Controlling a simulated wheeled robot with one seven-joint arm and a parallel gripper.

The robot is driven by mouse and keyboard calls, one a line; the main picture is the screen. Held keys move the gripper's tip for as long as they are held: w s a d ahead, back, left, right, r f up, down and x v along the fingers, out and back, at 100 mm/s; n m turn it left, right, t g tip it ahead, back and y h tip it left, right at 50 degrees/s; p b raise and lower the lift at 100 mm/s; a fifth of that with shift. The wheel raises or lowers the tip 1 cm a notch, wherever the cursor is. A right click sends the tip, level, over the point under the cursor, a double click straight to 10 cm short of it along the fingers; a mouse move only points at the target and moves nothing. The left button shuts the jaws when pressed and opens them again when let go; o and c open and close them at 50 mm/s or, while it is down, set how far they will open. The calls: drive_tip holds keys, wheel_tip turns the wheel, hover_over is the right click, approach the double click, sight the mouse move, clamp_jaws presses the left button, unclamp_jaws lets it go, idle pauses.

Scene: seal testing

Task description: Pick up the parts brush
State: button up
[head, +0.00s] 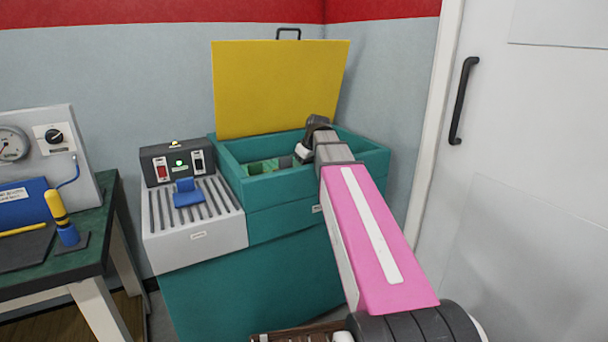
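I cannot make out a parts brush for certain. My pink arm reaches to an open teal tub (287,187), and my gripper (303,153) is at or just inside it. The fingers are small and partly hidden by my own arm, so I cannot tell whether they are open or hold anything. Some green shapes (263,166) show inside the tub, left of my gripper; most of the tub's inside is hidden. A blue piece (187,193) sits on the slatted grey drainboard (197,240) left of the tub.
The tub's yellow lid (280,88) stands open behind it. A control box (178,163) with switches and a lit green lamp is at the drainboard's back. A green-topped bench (90,228) at left bears a gauge panel and a yellow-and-blue upright tool (60,215). A white door (530,150) is at right.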

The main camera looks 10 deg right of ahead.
drive_tip(key=shift+c, duration=0.3)
clamp_jaws()
drive_tip(key=shift+r, duration=0.1)
drive_tip(key=shift+r, duration=0.5)
drive_tip(key=r, duration=0.3)
drive_tip(key=shift+a+r, duration=0.15)
drive_tip(key=shift+a, duration=0.1)
drive_tip(key=a+r, duration=0.6)
drive_tip(key=a, duration=0.5)
drive_tip(key=shift+s+r, duration=0.25)
drive_tip(key=shift+s, duration=0.15)
drive_tip(key=shift+a, duration=0.1)
